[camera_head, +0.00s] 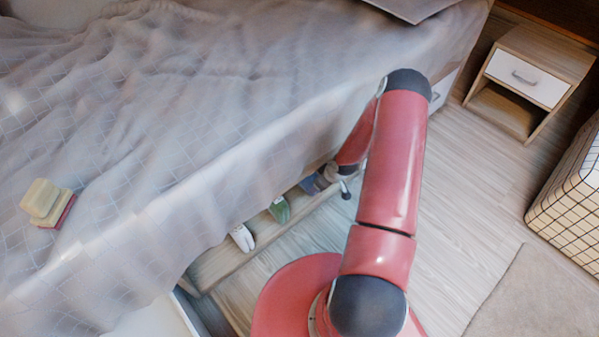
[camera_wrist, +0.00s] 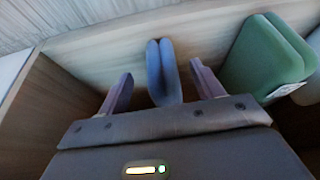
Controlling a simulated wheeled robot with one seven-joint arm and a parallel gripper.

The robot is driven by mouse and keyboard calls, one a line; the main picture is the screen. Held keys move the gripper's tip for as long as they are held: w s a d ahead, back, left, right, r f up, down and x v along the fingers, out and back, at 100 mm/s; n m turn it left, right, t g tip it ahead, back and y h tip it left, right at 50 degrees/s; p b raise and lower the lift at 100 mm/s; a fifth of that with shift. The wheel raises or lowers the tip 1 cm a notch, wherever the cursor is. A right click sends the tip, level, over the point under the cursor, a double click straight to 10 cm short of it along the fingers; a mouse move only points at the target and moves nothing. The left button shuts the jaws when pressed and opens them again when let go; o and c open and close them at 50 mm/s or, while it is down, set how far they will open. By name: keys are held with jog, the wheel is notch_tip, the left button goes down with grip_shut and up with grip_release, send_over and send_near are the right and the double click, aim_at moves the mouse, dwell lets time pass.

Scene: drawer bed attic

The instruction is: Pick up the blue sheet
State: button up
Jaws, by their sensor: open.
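The blue sheet (camera_wrist: 163,73) is a narrow folded bundle in the wooden drawer, near the far wall in the wrist view. My gripper (camera_wrist: 162,80) is open, with one finger on each side of the blue sheet. Gaps show between the sheet and both fingers, so they do not grip it. The sheet's near lower part is hidden by the gripper body. In the head view a bluish bundle (camera_head: 312,184) shows at the drawer's far end, partly hidden by my gripper and wrist.
A green folded item (camera_wrist: 262,58) stands right of the gripper, with a paler one beyond. The drawer (camera_head: 222,262) is pulled out under the bed (camera_head: 200,110), whose edge is close above. A nightstand (camera_head: 528,82) and a basket (camera_head: 570,205) stand right. Floor between is clear.

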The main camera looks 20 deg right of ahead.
aim_at(306, 184)
jog(key=x, duration=0.4)
jog(key=shift+f, duration=0.45)
jog(key=shift+c, duration=0.3)
jog(key=c, duration=1.2)
